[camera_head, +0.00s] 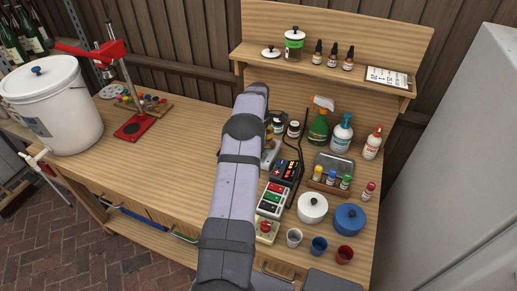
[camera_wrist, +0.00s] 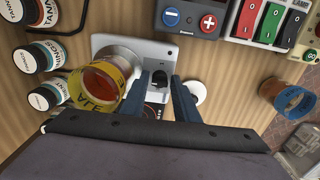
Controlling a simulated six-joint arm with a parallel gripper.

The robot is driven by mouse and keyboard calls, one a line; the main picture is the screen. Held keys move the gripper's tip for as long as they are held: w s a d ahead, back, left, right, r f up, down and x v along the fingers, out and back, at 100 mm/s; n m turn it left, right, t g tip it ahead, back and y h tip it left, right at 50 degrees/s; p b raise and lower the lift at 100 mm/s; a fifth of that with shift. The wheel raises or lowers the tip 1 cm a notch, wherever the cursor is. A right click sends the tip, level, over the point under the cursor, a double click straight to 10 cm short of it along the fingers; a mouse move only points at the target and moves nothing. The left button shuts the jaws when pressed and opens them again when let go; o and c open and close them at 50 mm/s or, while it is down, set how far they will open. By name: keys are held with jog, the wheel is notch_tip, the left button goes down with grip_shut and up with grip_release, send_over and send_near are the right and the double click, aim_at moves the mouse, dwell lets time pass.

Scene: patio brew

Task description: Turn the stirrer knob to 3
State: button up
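The stirrer (camera_wrist: 168,52) is a pale grey unit in the upper middle of the wrist view, with a round silver plate (camera_wrist: 112,56). An amber jar marked ALE (camera_wrist: 104,82) covers part of that plate. The knob's setting and dial numbers are not readable. In the head view the stirrer (camera_head: 270,155) is mostly hidden behind my arm, and my fingers are hidden.
A controller with minus and plus buttons (camera_wrist: 196,18) and a switch strip (camera_wrist: 262,22) stand close beside the stirrer. Small labelled jars (camera_wrist: 42,96) stand to the left in the wrist view. A white round piece (camera_wrist: 197,92) lies by the right finger. The bench's left middle (camera_head: 180,160) is clear.

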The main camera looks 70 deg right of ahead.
jog(key=shift+c, duration=0.7)
grip_shut()
